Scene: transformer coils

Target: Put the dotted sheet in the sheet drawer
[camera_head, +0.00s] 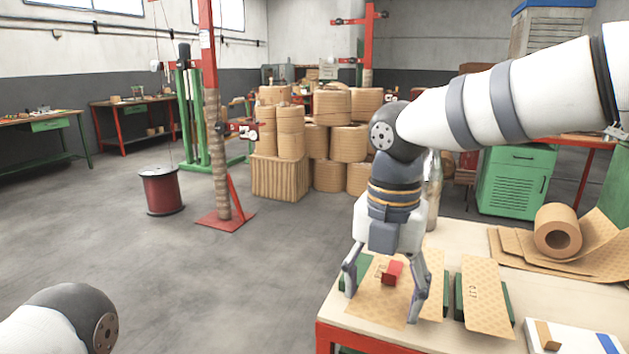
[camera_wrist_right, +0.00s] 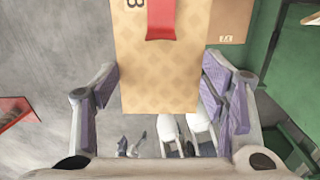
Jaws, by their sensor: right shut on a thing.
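My right gripper (camera_head: 385,295) is over the front left part of the near table, pointing down. My left gripper is out of view. I cannot tell which drawer is the sheet drawer.
Another sheet (camera_head: 487,292) lies on a green support to the right on the table (camera_head: 462,236). A green cabinet (camera_head: 515,180) is beyond the table. Open floor (camera_head: 250,270) lies to the left.

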